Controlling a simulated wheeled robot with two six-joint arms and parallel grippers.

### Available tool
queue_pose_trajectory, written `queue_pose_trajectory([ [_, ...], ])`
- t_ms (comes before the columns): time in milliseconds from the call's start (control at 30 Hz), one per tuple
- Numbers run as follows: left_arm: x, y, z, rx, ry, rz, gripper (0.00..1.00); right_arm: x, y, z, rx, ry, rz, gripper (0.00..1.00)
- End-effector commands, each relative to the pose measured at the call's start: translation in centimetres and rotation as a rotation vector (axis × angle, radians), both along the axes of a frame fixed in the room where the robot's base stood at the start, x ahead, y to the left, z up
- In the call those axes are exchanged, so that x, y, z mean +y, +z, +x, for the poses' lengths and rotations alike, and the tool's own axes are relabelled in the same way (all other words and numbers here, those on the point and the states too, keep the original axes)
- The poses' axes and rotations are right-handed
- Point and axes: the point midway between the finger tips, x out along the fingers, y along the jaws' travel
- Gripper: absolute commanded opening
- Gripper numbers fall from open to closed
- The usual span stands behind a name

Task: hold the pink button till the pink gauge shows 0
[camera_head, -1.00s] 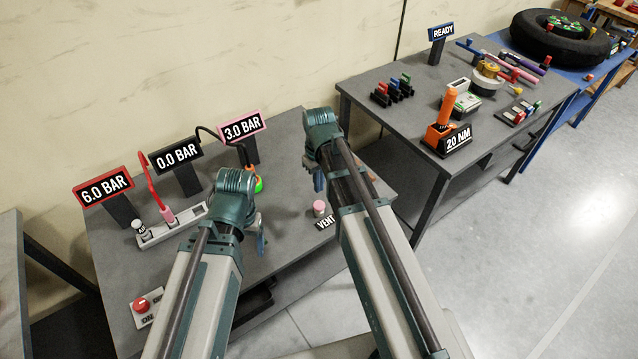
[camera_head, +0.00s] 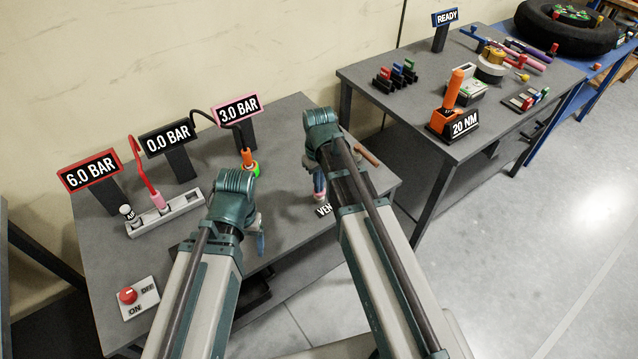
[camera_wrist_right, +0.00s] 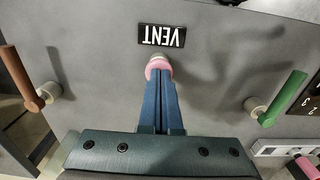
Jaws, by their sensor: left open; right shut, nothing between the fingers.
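The pink button (camera_wrist_right: 159,64) sits beside the black VENT label (camera_wrist_right: 162,36) in the right wrist view. My right gripper (camera_wrist_right: 159,80) is shut and empty, its blue fingertips overlapping the near side of the button. They look in contact, but whether the button is pressed down I cannot tell. In the head view the button (camera_head: 319,197) is just below the right fingertips (camera_head: 319,182), partly hidden. My left gripper (camera_head: 258,238) is open over the front of the grey bench, away from the button.
Brown (camera_wrist_right: 20,78) and green (camera_wrist_right: 283,98) handles flank the right gripper.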

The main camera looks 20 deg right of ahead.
Motion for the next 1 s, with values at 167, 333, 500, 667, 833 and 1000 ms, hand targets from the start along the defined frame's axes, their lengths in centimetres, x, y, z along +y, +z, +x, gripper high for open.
queue_pose_trajectory([
  [167,0.0,-2.0,0.0,0.000,0.000,0.000,0.79,0.0,-2.0,0.0,0.000,0.000,0.000,0.00],
  [333,0.0,-2.6,0.0,0.000,0.000,0.000,0.79,0.0,-2.6,-0.1,0.003,0.000,0.001,0.00],
  [500,0.0,-2.6,0.0,0.000,0.000,0.000,0.79,0.1,-2.6,-0.3,0.006,0.001,0.002,0.00],
  [667,0.0,-2.6,0.0,0.000,0.000,0.000,0.79,0.1,-2.6,-0.3,0.006,0.001,0.002,0.00],
  [833,0.0,-2.6,0.0,0.000,0.000,0.000,0.79,0.1,-2.6,-0.4,0.005,0.001,0.003,0.00],
  [1000,0.0,-2.6,0.0,0.000,0.000,0.000,0.79,0.1,-2.6,-0.4,0.005,0.001,0.003,0.00],
])
